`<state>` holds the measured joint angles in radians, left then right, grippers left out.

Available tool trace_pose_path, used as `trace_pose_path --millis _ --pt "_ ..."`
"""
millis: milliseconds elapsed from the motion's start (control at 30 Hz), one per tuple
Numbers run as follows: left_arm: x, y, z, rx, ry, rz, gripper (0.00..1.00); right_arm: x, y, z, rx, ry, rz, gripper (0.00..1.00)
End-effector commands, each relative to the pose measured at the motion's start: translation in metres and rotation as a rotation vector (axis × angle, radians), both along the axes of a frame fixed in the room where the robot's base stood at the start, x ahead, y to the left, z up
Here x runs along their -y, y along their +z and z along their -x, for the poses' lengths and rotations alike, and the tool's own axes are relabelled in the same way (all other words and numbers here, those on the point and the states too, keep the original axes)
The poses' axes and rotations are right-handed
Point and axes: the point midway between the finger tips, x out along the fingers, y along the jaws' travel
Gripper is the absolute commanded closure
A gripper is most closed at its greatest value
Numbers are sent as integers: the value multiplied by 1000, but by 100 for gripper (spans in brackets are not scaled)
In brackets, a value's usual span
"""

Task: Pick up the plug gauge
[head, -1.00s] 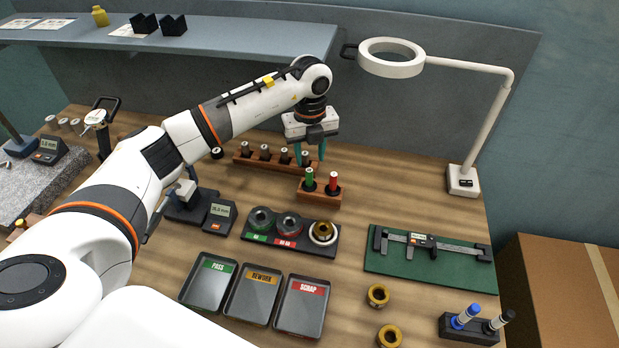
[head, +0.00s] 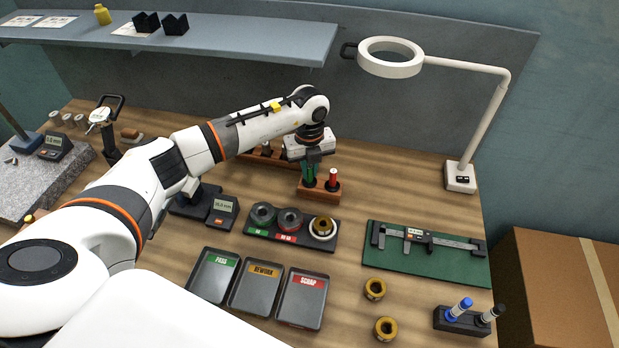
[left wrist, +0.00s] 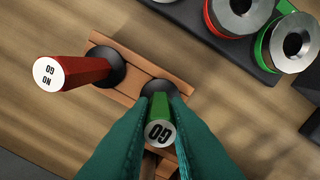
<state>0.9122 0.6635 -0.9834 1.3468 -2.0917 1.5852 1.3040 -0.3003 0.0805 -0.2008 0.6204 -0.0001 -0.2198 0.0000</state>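The plug gauge with a green handle marked GO (left wrist: 160,131) stands upright in a small wooden stand (left wrist: 128,68). In the head view the green handle (head: 311,176) is partly hidden by my gripper. My left gripper (left wrist: 162,112) points down with its two teal fingers on either side of the green handle, seemingly touching both sides. It also shows over the stand in the head view (head: 310,170). The red gauge marked NO GO (left wrist: 72,73) stands beside it in the same stand, and also shows in the head view (head: 333,178). My right gripper is not in view.
A dark tray with ring gauges (head: 276,236) lies in front of the stand. A wooden rack (head: 265,154) stands behind, partly hidden by my arm. A caliper (head: 425,240) lies on a green mat at the right. A ring-lamp (head: 460,178) stands at the back right.

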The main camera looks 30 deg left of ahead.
Motion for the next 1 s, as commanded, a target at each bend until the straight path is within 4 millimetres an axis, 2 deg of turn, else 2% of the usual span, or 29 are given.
trace_pose_path --millis 67,367,567,767,1000 --pt "0 0 0 0 0 0 100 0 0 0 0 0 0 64" --pt "0 1 0 1 0 0 100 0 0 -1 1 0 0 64" --pt "0 12 -1 4 0 1 100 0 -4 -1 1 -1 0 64" --pt "0 42 -2 6 0 0 100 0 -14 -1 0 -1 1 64" --pt "0 98 -2 8 -1 0 100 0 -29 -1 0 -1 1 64"
